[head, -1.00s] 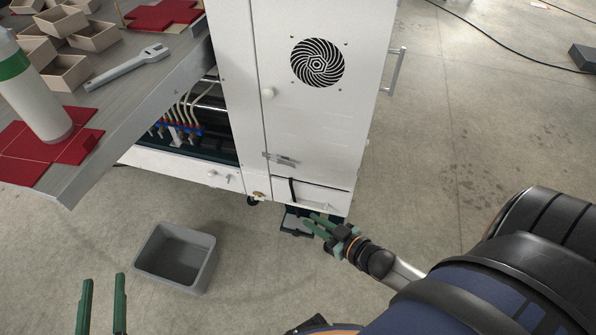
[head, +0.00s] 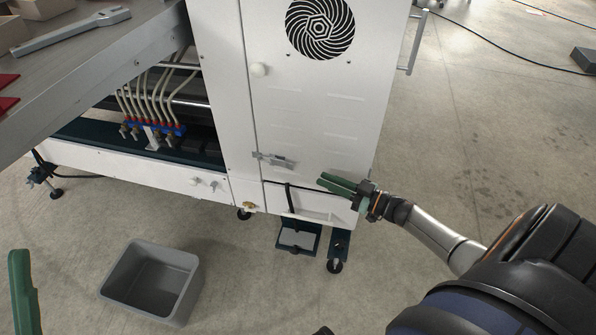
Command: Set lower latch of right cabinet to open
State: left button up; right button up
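The white cabinet door (head: 315,120) stands in the middle of the head view. Its lower latch (head: 274,160) is a small grey metal piece lying about level across the door's left seam. My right gripper (head: 320,178) is in front of the door's lower right part, to the right of and slightly below the latch, apart from it. Its two green fingers look close together from this angle, so its opening is unclear; nothing shows between them. One finger of my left gripper (head: 22,290) shows at the bottom left; the other is outside the frame.
A grey bin (head: 150,281) stands on the floor at lower left. A worktable (head: 95,65) with a wrench is at upper left. The floor right of the cabinet is mostly clear.

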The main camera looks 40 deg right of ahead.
jog(key=b, duration=0.2)
send_near(282, 164)
jog(key=x, duration=0.4)
jog(key=shift+w+r+b, duration=0.1)
jog(key=shift+w+b, duration=0.2)
jog(key=shift+w, duration=0.3)
jog(key=shift+c, duration=0.2)
grip_shut()
dwell(0.5)
